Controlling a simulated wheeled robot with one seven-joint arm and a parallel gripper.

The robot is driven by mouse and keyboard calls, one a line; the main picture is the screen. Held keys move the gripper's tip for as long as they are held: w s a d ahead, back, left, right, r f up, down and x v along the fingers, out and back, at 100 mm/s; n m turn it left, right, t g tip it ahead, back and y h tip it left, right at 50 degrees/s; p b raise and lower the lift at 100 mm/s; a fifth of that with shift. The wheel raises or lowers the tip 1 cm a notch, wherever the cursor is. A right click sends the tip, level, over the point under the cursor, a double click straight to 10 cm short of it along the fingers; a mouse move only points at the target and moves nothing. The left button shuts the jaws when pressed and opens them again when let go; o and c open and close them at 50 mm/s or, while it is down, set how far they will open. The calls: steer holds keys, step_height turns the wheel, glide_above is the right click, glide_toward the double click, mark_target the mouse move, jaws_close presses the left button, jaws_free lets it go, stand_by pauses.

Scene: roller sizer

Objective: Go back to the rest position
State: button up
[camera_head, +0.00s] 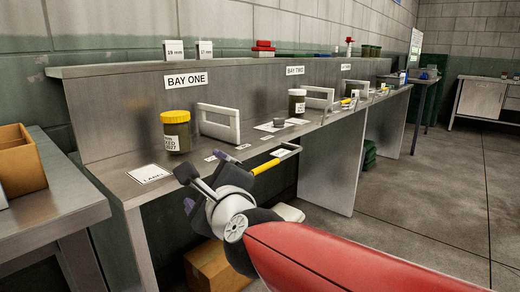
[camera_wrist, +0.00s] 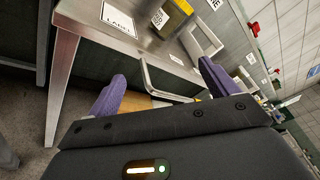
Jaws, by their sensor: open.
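My gripper (camera_head: 212,170) is at the front edge of the steel bench (camera_head: 112,178), in front of bay one. In the wrist view its two purple-padded fingers (camera_wrist: 158,88) are spread wide, with nothing held between them. A bent metal bar (camera_wrist: 150,78) at the bench edge shows in the gap between the fingers, apart from the pads as far as I can tell. In the head view that bar, with a yellow section (camera_head: 266,166), juts out just right of the gripper. My red arm reaches in from the lower right.
A yellow-lidded jar (camera_head: 176,132), a white-framed panel (camera_head: 219,122) and a label card (camera_head: 149,173) stand or lie on the bench. A second jar (camera_head: 297,103) is in bay two. A side table (camera_head: 50,212) is at left. Open floor (camera_head: 440,200) lies right.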

steer(key=s+d+f+n+g+h, duration=0.2)
steer(key=s+d+f+n, duration=0.3)
steer(key=d, duration=0.3)
steer(key=s+d+f+n+g+h+p, duration=0.1)
steer(key=s+d+f+n+g+h, duration=0.2)
steer(key=s+d+f+n, duration=0.3)
steer(key=s+d+f+n+g+h, duration=0.2)
steer(key=s+d+f+n+g, duration=0.2)
steer(key=d+f+n, duration=0.3)
steer(key=s+d+n, duration=0.1)
steer(key=d+n, duration=0.1)
steer(key=d, duration=0.2)
steer(key=shift+s+f+h+p, duration=0.25)
steer(key=shift+s+h+p, duration=0.05)
steer(key=shift+s, duration=0.05)
